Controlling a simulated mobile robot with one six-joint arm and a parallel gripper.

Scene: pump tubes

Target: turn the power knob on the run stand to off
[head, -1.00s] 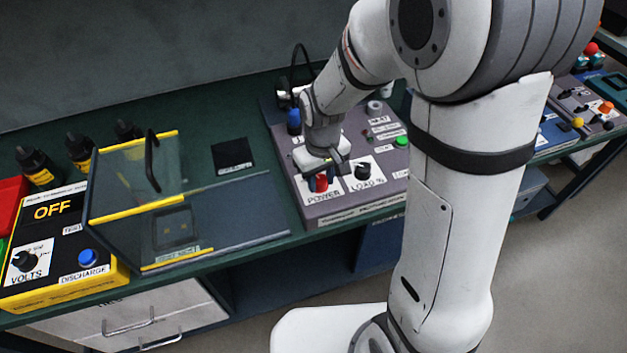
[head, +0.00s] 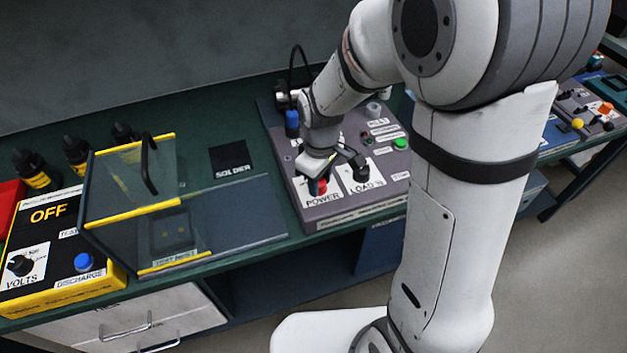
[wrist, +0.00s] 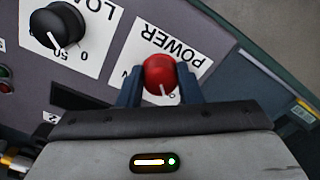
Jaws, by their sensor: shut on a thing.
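The run stand (head: 330,211) is a grey sloped panel on the green bench. Its red power knob (wrist: 160,74) sits on a white label marked POWER, and a white pointer line shows on its lower side in the wrist view. My gripper (wrist: 158,88) has its two blue-grey fingers on either side of the knob, shut on it. In the head view the knob (head: 318,187) shows just below my gripper (head: 318,178), partly covered by it. The label's position words are mostly hidden.
The black load knob (head: 359,174) stands close to the right of the power knob. A green button (head: 400,143) and a blue part (head: 292,123) are farther back. A clear yellow-edged guard (head: 135,185) stands to the left.

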